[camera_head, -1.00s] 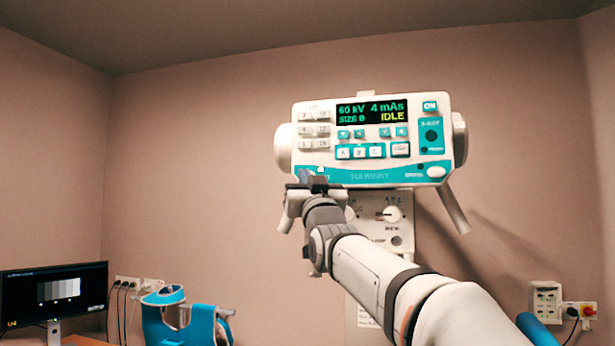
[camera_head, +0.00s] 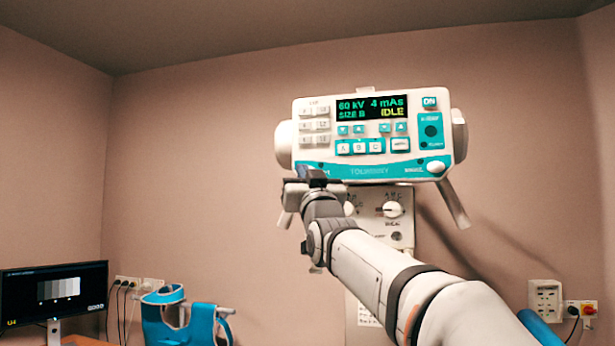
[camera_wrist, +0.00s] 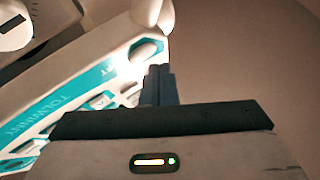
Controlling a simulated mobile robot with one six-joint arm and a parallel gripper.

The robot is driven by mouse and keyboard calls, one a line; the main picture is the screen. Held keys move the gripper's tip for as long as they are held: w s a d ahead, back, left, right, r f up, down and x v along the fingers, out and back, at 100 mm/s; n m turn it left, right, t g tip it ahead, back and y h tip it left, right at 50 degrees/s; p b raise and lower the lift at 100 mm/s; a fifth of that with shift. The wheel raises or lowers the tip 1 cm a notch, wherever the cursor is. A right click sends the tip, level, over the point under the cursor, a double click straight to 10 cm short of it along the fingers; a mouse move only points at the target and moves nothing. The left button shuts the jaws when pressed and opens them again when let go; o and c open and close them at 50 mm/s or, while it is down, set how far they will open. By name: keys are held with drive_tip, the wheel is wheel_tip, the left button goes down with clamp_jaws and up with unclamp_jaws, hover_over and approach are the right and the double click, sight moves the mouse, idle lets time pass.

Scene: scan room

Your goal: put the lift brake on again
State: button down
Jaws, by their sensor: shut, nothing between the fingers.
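The white and teal control console (camera_head: 372,140) hangs ahead, its display reading 60 kV, 4 mAs, IDLE. A white oval knob (camera_head: 435,167) sits at its lower right corner, beside a small label too blurred to read surely. My gripper (camera_head: 308,173) is shut and empty at the console's lower left corner, hiding part of it. In the wrist view, the shut fingers (camera_wrist: 157,84) point at the console's corner, close to another white rounded knob (camera_wrist: 147,50) beside a label ending in "RT". I cannot tell whether they touch it, or which knob is the lift brake.
A box with dials (camera_head: 394,212) is mounted below the console, partly behind my arm. White bars (camera_head: 454,205) slant down from the console's sides. A monitor (camera_head: 55,292) and a blue garment-like item (camera_head: 178,318) stand lower left. Wall sockets (camera_head: 546,301) are lower right.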

drive_tip(key=shift+s, duration=0.1)
drive_tip(key=s+b, duration=0.1)
drive_tip(key=s, duration=0.1)
drive_tip(key=s+a+b, duration=0.1)
drive_tip(key=s, duration=0.1)
drive_tip(key=shift+s+b, duration=0.35)
drive_tip(key=shift+b, duration=0.05)
idle(0.8)
drive_tip(key=s+d+f+m+g+h, duration=0.15)
drive_tip(key=d+f+g, duration=0.25)
drive_tip(key=f, duration=0.7)
drive_tip(key=s+d+f+g+h, duration=0.1)
drive_tip(key=d+f+g+h, duration=0.2)
drive_tip(key=f, duration=0.8)
drive_tip(key=s+d+f+g+h, duration=0.15)
drive_tip(key=d+f+g, duration=0.3)
drive_tip(key=f, duration=0.65)
drive_tip(key=s+d+f+m+g+h, duration=0.1)
drive_tip(key=s+d+f+g, duration=0.3)
drive_tip(key=s+f, duration=0.8)
drive_tip(key=s+d+f+m+g+h, duration=0.1)
drive_tip(key=s+d+f+g, duration=0.3)
drive_tip(key=s+f, duration=0.7)
wheel_tip(320, 180, down, 3)
drive_tip(key=shift+s+d+r+g, duration=0.2)
drive_tip(key=shift+s+d+g, duration=0.2)
drive_tip(key=shift+g, duration=0.25)
